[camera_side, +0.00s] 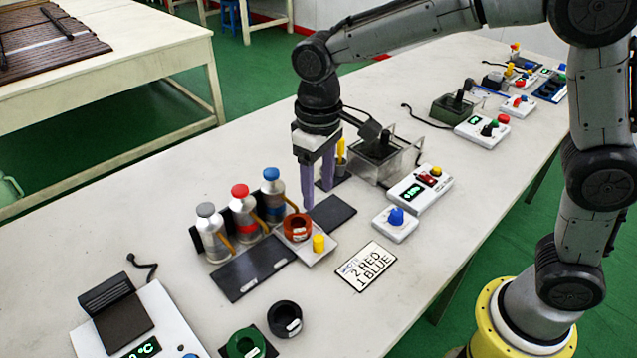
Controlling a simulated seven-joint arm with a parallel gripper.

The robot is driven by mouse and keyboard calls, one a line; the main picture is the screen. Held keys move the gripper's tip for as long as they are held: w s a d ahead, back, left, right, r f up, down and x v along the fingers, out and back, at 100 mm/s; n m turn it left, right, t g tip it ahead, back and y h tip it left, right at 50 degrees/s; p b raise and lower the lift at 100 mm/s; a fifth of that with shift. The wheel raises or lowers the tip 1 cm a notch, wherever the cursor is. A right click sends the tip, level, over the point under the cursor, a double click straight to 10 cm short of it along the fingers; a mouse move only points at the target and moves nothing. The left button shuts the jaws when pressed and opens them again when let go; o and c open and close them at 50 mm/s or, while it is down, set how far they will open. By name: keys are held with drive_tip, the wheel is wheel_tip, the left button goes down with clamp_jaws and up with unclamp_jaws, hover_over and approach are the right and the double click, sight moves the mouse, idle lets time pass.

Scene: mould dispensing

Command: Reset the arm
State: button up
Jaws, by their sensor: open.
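My gripper (317,194) hangs from my arm above the middle of the table, with its two purple fingers pointing down. It is open and nothing shows between the fingers. The fingertips are just behind an orange-brown ring-shaped mould (297,228), which sits on a white plate with a yellow knob (319,243). To the left stand three bottles: grey-capped (211,233), red-capped (243,212) and blue-capped (273,192). A card (367,265) in front reads "2 RED 1 BLUE".
A black mould (285,319) and green mould (245,344) are at the front. A dark mat (252,266) lies before the bottles. A blue-button box (396,223), control box (420,187) and metal-walled station (384,160) are to the right. The table's front middle is clear.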

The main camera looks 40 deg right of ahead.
drive_tip(key=shift+r, duration=0.1)
drive_tip(key=s+d+r+m+t, duration=0.2)
drive_tip(key=s+d+r+t, duration=0.1)
drive_tip(key=s+d+r, duration=0.55)
drive_tip(key=s+d+f+t, duration=0.1)
drive_tip(key=s+d, duration=0.2)
drive_tip(key=s, duration=0.3)
drive_tip(key=s+d+f+t, duration=0.1)
drive_tip(key=s+d+f, duration=0.1)
drive_tip(key=s, duration=0.4)
drive_tip(key=shift+s+d+f+m+t, duration=0.2)
drive_tip(key=shift+d+m+t, duration=0.1)
drive_tip(key=shift+d, duration=0.45)
